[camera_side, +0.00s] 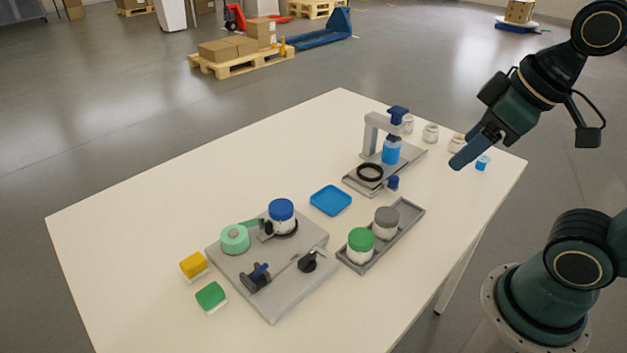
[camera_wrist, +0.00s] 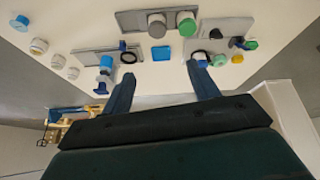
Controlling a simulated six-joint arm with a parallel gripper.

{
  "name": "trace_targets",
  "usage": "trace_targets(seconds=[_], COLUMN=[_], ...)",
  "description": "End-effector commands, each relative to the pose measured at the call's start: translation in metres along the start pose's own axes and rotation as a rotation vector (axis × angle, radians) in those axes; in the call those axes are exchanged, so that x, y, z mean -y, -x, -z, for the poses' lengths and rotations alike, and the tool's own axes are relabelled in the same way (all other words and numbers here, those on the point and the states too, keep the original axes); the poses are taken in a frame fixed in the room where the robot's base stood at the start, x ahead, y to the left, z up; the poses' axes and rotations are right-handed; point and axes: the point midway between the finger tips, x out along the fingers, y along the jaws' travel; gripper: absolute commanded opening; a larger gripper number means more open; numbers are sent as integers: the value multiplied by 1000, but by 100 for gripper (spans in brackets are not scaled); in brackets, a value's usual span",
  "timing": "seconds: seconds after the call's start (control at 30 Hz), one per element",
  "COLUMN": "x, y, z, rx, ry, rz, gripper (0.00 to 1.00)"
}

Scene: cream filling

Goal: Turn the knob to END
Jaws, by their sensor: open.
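A black knob (camera_side: 308,262) sits on the right part of the grey base plate (camera_side: 272,312) at the front of the table. A blue-handled dark fixture (camera_side: 257,278) stands left of it. A smaller blue knob (camera_side: 393,182) is at the front of the grey dispenser stand (camera_side: 370,140). I cannot read any END mark. My gripper (camera_side: 459,163) is open and empty, high over the table's right side, well away from the black knob. In the wrist view its two blue fingers (camera_wrist: 160,70) are spread apart with nothing between them.
The base plate also bears a blue-lidded jar (camera_side: 281,212) and a mint round part (camera_side: 235,238). A grey tray (camera_side: 408,222) holds green-lidded and grey-lidded jars. A blue dish (camera_side: 331,200), yellow block (camera_side: 194,264) and green block (camera_side: 211,296) lie nearby. The table's left side is clear.

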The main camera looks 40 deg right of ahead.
Motion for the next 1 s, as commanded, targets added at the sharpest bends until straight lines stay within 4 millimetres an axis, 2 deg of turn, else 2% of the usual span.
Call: trace_targets(seconds=[0.47, 1.0], x=[22, 65], y=[-19, -60], z=[49, 98], rx=[90, 128], ry=[729, 1609], rz=[96, 276], gripper=[60, 60])
